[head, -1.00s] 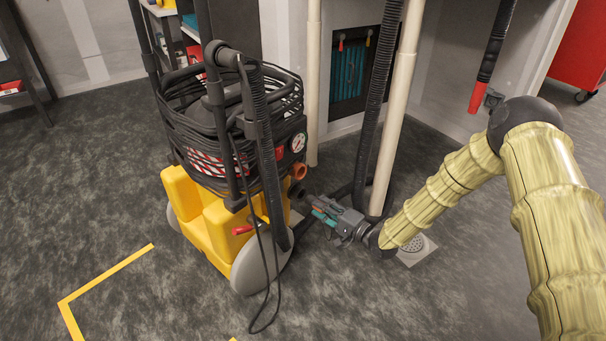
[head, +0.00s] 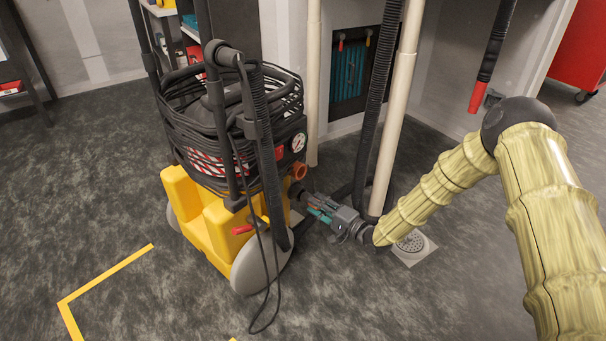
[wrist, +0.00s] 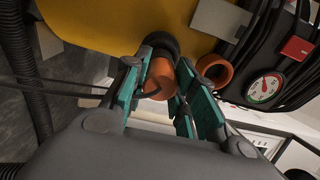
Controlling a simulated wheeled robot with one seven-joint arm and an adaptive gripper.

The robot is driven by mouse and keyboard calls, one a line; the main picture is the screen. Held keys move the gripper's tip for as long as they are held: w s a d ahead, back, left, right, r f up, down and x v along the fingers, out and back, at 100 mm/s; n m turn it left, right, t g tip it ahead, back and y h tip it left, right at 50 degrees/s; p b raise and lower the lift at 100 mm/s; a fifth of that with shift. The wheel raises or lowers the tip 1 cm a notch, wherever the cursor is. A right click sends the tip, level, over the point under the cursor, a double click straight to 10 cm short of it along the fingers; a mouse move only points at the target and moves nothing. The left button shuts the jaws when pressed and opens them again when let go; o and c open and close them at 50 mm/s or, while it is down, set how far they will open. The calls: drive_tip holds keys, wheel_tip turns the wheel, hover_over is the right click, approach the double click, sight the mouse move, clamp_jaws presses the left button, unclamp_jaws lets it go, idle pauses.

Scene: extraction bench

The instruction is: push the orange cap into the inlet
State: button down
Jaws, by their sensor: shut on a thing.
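In the wrist view, the orange cap (wrist: 157,78) sits between the teal pads of my gripper (wrist: 160,88), which is shut on it. The black inlet (wrist: 160,41) is directly beyond the cap, on the yellow machine. The cap's far end meets or overlaps the inlet's rim in this view; I cannot tell how deep it sits. In the head view, my gripper (head: 312,203) points left at the machine's lower right side, close to the dark inlet (head: 296,190). The cap is mostly hidden there by the fingers.
An open orange ring fitting (wrist: 214,69) is beside the inlet, with a pressure gauge (wrist: 264,88) past it. The yellow machine (head: 205,222) carries coiled black hose and a hanging cable. A pale pipe (head: 396,120) and black hose stand behind my gripper. A floor drain (head: 412,243) lies below.

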drive_tip(key=shift+b+x, duration=0.3)
drive_tip(key=shift+x, duration=1.5)
drive_tip(key=c, duration=1.1)
unclamp_jaws()
drive_tip(key=v, duration=1.2)
drive_tip(key=shift+s+f, duration=0.1)
